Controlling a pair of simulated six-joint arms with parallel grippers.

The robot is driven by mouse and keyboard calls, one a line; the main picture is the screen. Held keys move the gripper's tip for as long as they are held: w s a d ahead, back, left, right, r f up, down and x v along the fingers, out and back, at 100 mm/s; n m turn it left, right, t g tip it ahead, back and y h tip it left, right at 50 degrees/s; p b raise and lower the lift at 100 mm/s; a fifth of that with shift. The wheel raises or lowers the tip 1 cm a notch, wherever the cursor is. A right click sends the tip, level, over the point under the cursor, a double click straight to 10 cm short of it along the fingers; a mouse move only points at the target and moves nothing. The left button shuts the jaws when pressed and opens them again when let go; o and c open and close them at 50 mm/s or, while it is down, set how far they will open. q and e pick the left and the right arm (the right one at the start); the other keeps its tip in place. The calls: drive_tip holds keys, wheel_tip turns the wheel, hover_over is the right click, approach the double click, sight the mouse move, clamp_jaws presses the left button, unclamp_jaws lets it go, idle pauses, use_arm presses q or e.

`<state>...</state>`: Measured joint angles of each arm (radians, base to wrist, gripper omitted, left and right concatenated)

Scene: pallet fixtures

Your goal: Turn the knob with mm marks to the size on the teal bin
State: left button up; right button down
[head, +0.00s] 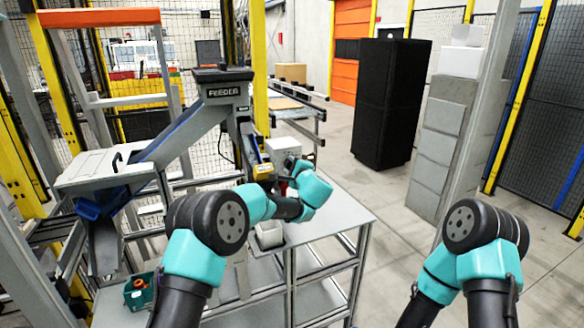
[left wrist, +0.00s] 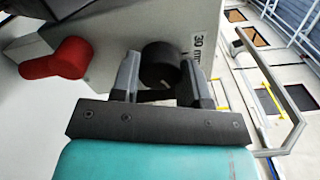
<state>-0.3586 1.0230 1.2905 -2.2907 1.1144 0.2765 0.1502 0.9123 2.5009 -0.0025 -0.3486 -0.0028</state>
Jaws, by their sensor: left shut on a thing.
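A round black knob (left wrist: 160,66) is on a grey panel in the left wrist view. A white label (left wrist: 199,47) reading "30 mm" is right beside it. My left gripper (left wrist: 160,90) is shut on the knob, one finger on each side. In the head view my left gripper (head: 291,180) is at a pale grey box (head: 284,148), largely hidden by my own arm. The teal bin (head: 139,293) is at the lower left, with reddish parts in it; no size on it is readable. My right gripper is out of view.
A red handle (left wrist: 55,58) sticks out left of the knob in the left wrist view. The feeder (head: 222,92) with its grey chute stands left of the box. The grey table (head: 340,212) is clear at its right. A black cabinet (head: 391,103) stands farther back.

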use_arm(q)
drive_tip(key=shift+n, duration=0.6)
drive_tip(key=o, duration=0.9)
drive_tip(key=shift+o, duration=0.2)
drive_tip(key=shift+s+d, duration=0.1)
drive_tip(key=v, duration=1.7)
drive_tip(key=shift+s, duration=0.15)
